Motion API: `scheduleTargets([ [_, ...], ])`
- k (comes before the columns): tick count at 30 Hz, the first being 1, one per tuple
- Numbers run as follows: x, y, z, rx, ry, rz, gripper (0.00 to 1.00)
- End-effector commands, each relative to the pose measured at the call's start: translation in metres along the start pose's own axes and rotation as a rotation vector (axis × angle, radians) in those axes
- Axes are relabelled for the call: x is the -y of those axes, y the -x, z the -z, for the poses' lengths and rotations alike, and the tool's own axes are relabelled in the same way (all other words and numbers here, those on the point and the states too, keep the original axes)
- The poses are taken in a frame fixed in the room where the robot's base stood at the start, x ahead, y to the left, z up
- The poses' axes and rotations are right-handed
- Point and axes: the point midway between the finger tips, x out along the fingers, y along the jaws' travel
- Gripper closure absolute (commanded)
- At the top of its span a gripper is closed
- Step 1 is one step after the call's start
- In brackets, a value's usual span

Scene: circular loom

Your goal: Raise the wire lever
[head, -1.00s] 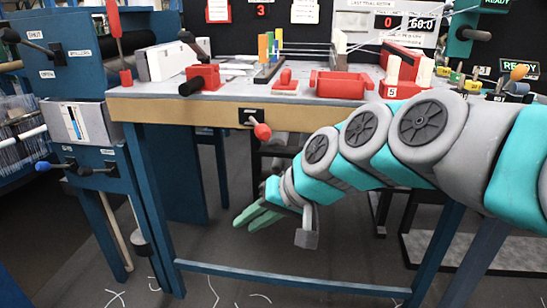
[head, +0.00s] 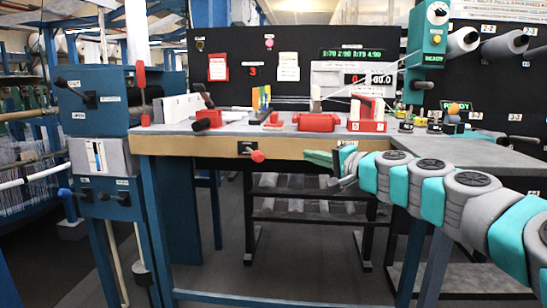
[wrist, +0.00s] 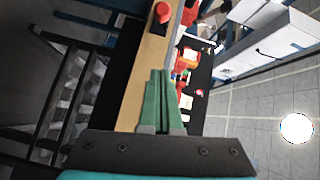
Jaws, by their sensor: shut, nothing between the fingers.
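A lever with a red ball knob (head: 257,156) sticks out from a black plate on the wooden front edge of the bench. Its knob also shows at the top of the wrist view (wrist: 163,12). Another lever with a red grip (head: 140,76) stands upright by the blue cabinet on the left. No label is readable, so I cannot tell which is the wire lever. My gripper (head: 312,157), with green fingers, is at bench-edge height, right of the red ball knob and apart from it. The fingers (wrist: 160,73) are together and empty in the wrist view.
The bench (head: 190,143) carries several red fixtures and blocks. A blue cabinet (head: 105,100) with black-handled levers stands at the left. A dark rack (head: 310,215) is under and behind the bench. The floor in front of the rack is clear.

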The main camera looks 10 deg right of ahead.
Motion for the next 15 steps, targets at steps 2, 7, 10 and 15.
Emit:
scheduleTargets([
  [2,0.0,-0.001,0.0,0.001,0.0,0.0,1.0],
  [7,-0.001,-0.013,-0.001,0.004,0.0,-0.002,1.0],
  [10,-0.001,-0.027,-0.002,0.005,0.001,-0.003,1.0],
  [15,0.001,-0.055,-0.002,0.005,0.003,-0.002,1.0],
])
